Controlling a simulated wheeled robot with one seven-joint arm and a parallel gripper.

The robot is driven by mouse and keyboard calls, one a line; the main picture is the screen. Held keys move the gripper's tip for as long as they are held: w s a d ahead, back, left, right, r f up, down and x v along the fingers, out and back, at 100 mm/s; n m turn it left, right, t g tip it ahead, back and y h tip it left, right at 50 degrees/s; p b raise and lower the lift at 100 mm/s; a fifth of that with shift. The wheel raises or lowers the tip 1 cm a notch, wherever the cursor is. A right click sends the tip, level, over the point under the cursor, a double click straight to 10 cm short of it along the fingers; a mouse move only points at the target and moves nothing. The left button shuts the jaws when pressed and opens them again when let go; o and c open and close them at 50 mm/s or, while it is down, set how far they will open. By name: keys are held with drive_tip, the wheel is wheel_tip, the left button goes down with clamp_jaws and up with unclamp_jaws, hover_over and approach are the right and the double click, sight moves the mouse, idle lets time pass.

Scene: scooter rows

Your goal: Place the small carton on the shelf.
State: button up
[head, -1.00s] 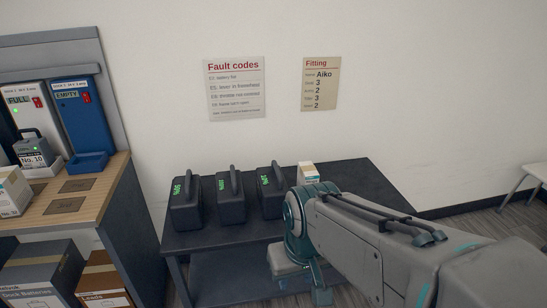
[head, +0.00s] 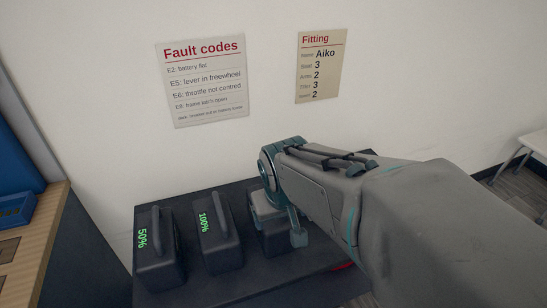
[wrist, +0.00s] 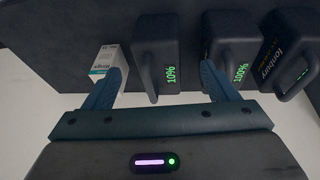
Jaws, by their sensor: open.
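The small carton (wrist: 108,62), white with a blue-grey marking, stands on the dark table (wrist: 60,50) at the left in the wrist view. The left finger partly overlaps it there. In the head view my arm hides it. My gripper (wrist: 162,80) is open with nothing held between its fingers. A dark battery marked 10% (wrist: 156,50) shows beyond the gap between the fingers, beside the carton. In the head view my gripper (head: 285,222) is over the right part of the table, in front of the third battery. I cannot tell which surface is the shelf.
Two more dark batteries, marked 50% (head: 158,255) and 100% (head: 217,238), stand left on the table (head: 190,292). A wood-topped bench (head: 32,235) with a blue dock is at far left.

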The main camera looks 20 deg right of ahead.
drive_tip(key=w+d+f+m+t+h+b, duration=0.1)
drive_tip(key=w+d+f+t+h+b, duration=0.2)
drive_tip(key=d, duration=0.4)
drive_tip(key=w+d+f+t+h+b, duration=0.1)
drive_tip(key=w+d+f+t+b, duration=0.2)
drive_tip(key=d, duration=0.5)
drive_tip(key=d+f+n+t+y+b, duration=0.1)
drive_tip(key=d+f+t+y+b, duration=0.35)
drive_tip(key=b, duration=0.25)
drive_tip(key=shift+p+x, duration=4.25)
drive_tip(key=shift+x, duration=2.75)
drive_tip(key=shift+s+f, duration=0.1)
drive_tip(key=shift+f, duration=0.05)
drive_tip(key=c, duration=1.6)
drive_tip(key=shift+c, duration=0.2)
